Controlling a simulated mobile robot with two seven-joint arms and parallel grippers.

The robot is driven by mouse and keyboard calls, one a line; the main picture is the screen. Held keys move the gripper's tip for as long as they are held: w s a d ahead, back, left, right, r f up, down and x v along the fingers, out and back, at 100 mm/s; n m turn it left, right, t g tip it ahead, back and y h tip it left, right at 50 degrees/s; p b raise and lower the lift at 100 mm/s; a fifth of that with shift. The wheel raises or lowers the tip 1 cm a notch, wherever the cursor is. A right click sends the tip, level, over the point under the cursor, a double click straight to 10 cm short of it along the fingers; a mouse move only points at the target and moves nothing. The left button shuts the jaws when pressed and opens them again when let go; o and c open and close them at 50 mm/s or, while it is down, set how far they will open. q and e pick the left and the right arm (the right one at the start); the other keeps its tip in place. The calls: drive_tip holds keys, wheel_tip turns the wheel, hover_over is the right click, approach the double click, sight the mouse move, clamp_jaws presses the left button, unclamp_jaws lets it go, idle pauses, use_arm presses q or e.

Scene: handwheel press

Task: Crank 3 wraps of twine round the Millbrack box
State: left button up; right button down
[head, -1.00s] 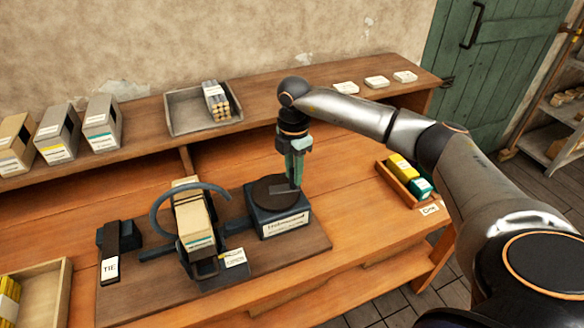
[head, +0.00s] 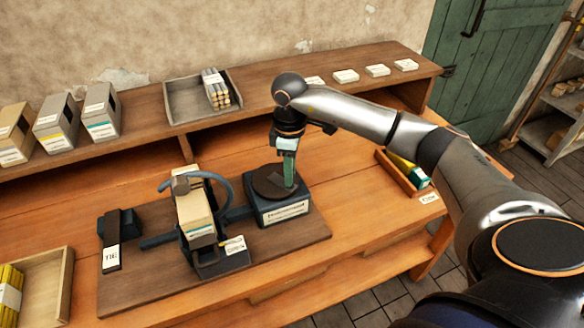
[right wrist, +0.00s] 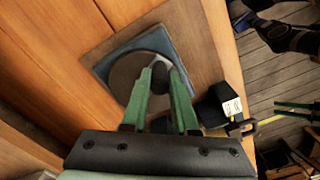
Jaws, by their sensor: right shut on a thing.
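A tan box (head: 196,212) stands in a dark cradle on the wooden board, inside a blue-grey ring (head: 225,186). The label writing is too small to read, and I see no clear twine on the box. To the right is a blue-grey housing (head: 284,213) with a dark round disc (head: 268,182). My right gripper (head: 288,184) is at the disc's rim. In the right wrist view its green fingers are shut on a dark knob (right wrist: 159,76). Green finger-like parts (right wrist: 297,108), perhaps my left gripper, show there at the right.
A dark lever labelled TIE (head: 112,240) is left of the cradle. A tray of yellow sticks (head: 62,290) lies at the left front. Grey boxes (head: 102,110) and a tray of rolls (head: 180,117) stand on the shelf. A wooden tray (head: 424,187) holds yellow and green items at right.

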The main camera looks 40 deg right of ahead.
drive_tip(key=shift+a+m, duration=0.25)
drive_tip(key=shift+m, duration=0.25)
drive_tip(key=c, duration=0.7)
unclamp_jaws()
drive_tip(key=shift+d+r, duration=0.1)
drive_tip(key=shift+r, duration=0.05)
